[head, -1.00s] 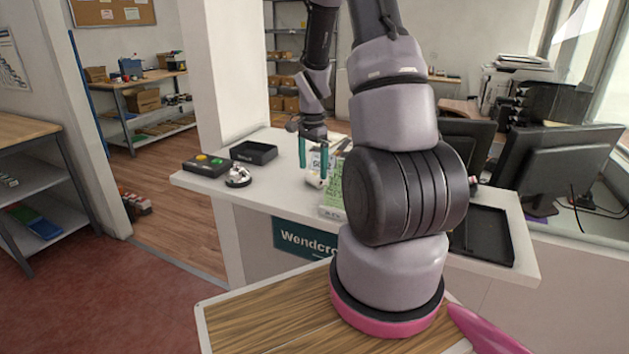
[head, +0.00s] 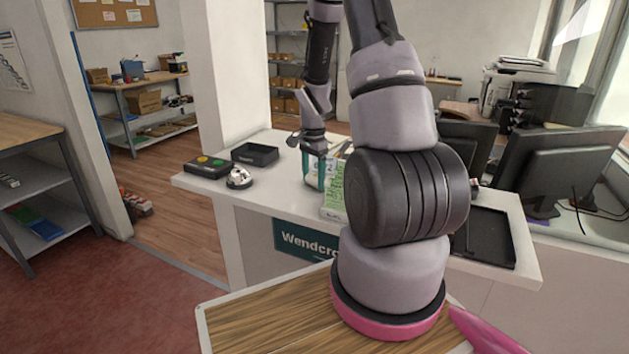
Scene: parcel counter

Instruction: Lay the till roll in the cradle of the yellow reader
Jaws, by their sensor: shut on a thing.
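My gripper (head: 318,181) is low over the white counter, left of my big arm joint, its teal fingers pointing down. It is shut on a small pale thing, seemingly the till roll (head: 319,178), which is too small and too covered to make out well. A green and white printed pack (head: 334,190) stands just right of the fingers, partly behind my arm. I cannot make out the yellow reader or its cradle; my arm hides part of the counter.
On the counter (head: 270,205), a black box with coloured buttons (head: 207,167), a silver bell (head: 239,177) and an open black tray (head: 255,154) stand at left. A black tray (head: 487,238) lies at right, near monitors (head: 556,172). The counter between bell and gripper is clear.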

